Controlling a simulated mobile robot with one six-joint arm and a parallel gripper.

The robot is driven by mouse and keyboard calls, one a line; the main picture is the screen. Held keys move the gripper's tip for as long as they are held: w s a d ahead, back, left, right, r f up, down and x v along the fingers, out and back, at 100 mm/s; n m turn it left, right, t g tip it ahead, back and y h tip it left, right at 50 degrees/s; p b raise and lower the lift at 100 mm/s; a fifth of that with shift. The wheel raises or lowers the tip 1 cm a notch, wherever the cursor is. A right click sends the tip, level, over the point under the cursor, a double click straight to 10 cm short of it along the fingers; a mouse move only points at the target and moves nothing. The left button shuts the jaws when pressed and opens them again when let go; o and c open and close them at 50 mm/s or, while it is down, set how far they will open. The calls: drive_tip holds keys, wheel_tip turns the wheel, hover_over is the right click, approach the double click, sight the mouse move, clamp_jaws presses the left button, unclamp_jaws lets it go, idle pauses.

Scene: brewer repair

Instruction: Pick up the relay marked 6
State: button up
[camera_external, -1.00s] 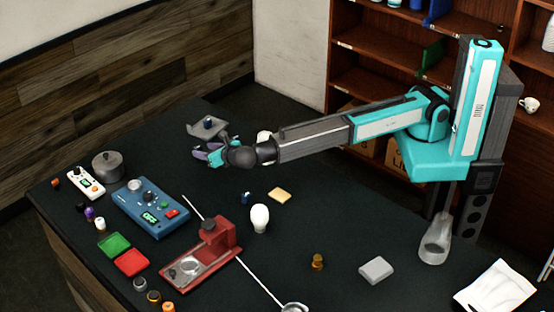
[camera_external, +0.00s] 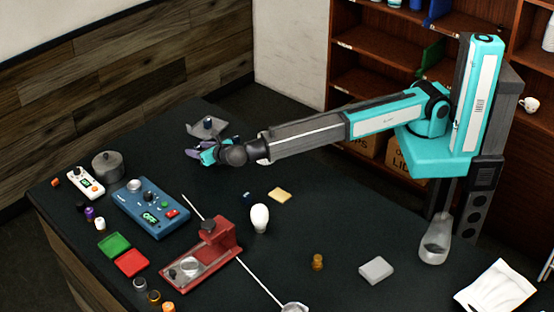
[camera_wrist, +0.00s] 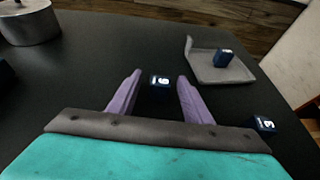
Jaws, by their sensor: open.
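The relay marked 6 (camera_wrist: 159,82) is a small dark blue block with a white 6 on its face. In the wrist view it sits on the dark table between the two purple fingers of my gripper (camera_wrist: 158,78), near their tips, with a gap on each side. My gripper is open and holds nothing. In the external view my gripper (camera_external: 206,154) is low over the far part of the table, and I cannot make out the relay marked 6 there.
A relay marked 3 (camera_wrist: 263,125) lies just right of my gripper. Another dark blue block (camera_wrist: 222,58) rests on a grey tray (camera_wrist: 238,75) beyond, to the right. A grey pot (camera_wrist: 30,25) stands at the left. A blue control box (camera_external: 150,208) and red device (camera_external: 212,255) stand nearer.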

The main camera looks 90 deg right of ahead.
sight(204, 148)
idle(0.5)
drive_tip(key=c, duration=1.1)
drive_tip(key=shift+c, duration=0.2)
drive_tip(key=shift+r+b, duration=1.15)
drive_tip(key=shift+r, duration=3.85)
